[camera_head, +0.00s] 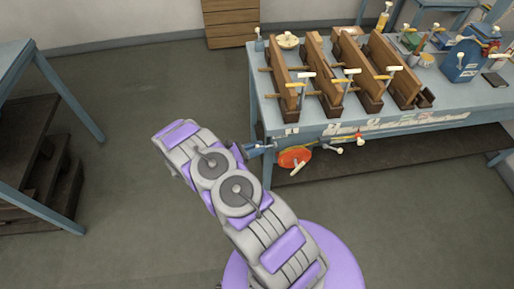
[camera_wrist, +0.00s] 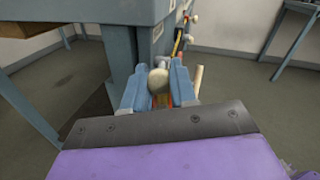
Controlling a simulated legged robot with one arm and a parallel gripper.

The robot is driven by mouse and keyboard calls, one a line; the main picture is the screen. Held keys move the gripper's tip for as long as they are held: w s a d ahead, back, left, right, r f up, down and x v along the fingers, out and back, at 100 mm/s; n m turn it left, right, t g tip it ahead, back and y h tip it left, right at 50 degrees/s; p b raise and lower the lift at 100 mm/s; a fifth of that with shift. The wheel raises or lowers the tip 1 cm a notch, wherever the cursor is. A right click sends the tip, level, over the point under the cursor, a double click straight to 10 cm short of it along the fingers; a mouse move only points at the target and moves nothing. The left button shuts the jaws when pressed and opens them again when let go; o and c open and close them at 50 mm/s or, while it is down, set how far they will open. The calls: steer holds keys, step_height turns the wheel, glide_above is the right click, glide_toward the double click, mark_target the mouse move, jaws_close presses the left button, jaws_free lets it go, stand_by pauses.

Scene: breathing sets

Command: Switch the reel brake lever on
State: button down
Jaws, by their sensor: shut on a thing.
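An orange-red reel (camera_head: 294,157) is mounted at the front edge of the blue bench, with a cream crank handle (camera_head: 298,168) on its face. My gripper (camera_head: 266,147) is at the left of the reel, beside the bench's front left corner. In the wrist view, the blue fingers of my gripper (camera_wrist: 158,74) are shut on a rounded cream knob (camera_wrist: 158,84), which I take to be the reel brake lever's knob. A bit of orange-red shows below the knob. The lever's shaft and its pivot are hidden by the fingers, so its angle cannot be told.
The blue bench (camera_head: 262,97) carries several wooden stands (camera_head: 325,79) with cream-handled clamps and a blue machine (camera_head: 462,58) at the right. Another table (camera_head: 70,95) stands at the left. The floor between is clear.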

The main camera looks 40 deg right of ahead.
steer(key=shift+d+r+m+t+y+p, duration=0.25)
steer(key=shift+r+m+t+y+p, duration=0.05)
steer(key=shift+r+y+p, duration=0.65)
steer(key=shift+s+d+r+t+y+p, duration=0.15)
steer(key=shift+r+t+y+p, duration=0.15)
steer(key=shift+y, duration=0.3)
steer(key=shift+s+d+r+t+y+p, duration=0.2)
steer(key=shift+y+p, duration=0.15)
steer(key=shift+y, duration=0.2)
steer(key=c, duration=0.9)
jaws_free()
steer(key=shift+f, duration=0.1)
steer(key=shift+a, duration=0.1)
steer(key=p+v, duration=0.2)
steer(key=v, duration=1.5)
steer(key=shift+a+p, duration=0.2)
steer(key=shift+p, duration=0.1)
steer(key=shift+w+f, duration=0.1)
steer(key=shift+w, duration=0.1)
